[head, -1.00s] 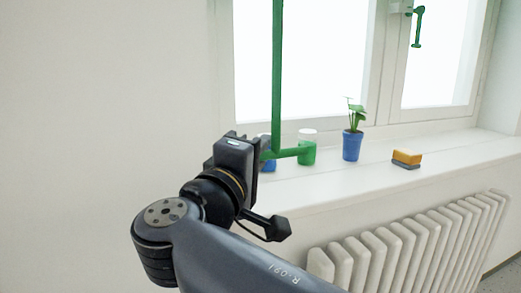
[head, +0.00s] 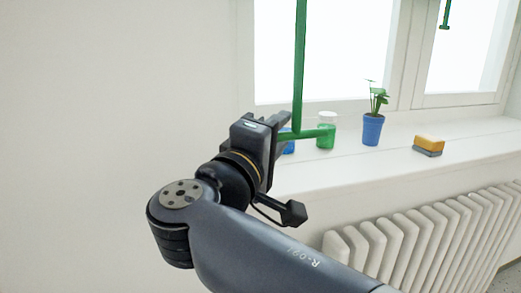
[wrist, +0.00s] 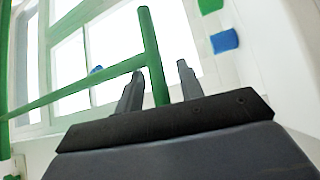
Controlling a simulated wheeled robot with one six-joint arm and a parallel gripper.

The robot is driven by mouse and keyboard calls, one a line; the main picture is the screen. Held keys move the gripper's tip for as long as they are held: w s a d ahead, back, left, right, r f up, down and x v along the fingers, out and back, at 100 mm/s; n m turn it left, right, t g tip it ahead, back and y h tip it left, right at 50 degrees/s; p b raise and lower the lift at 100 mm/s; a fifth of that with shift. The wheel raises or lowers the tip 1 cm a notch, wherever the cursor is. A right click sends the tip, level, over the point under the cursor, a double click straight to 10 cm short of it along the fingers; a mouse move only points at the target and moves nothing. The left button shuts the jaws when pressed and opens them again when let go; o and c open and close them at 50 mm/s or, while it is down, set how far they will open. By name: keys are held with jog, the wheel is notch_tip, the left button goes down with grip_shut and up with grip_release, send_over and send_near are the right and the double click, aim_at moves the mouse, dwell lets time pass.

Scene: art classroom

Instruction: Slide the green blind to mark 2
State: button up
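The green blind's part in view is a long upright green rod (head: 300,65) in front of the window, with a short green crosspiece (head: 315,133) at its lower end. My gripper (head: 284,126) is at the lower end of the rod, just above the sill. In the wrist view the rod (wrist: 153,50) stands between my two fingers (wrist: 160,88), with a gap showing on either side. The fingers look open around it. The crosspiece (wrist: 75,87) runs off to the left there. No numbered marks can be made out in these frames.
On the window sill (head: 350,175) stand a green jar (head: 326,138), a blue jar (head: 289,147) partly hidden by my gripper, a blue potted plant (head: 372,130) and a yellow-grey sponge (head: 428,146). A radiator (head: 420,235) is below. A green window handle (head: 446,15) is at the upper right.

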jog(key=p+v, duration=0.1)
jog(key=v, duration=0.9)
jog(key=shift+w+d, duration=0.1)
jog(key=shift+w, duration=0.05)
jog(key=b+x, duration=0.1)
jog(key=x, duration=0.9)
jog(key=shift+w+d, duration=0.2)
jog(key=shift+w, duration=0.1)
jog(key=shift+r, duration=0.1)
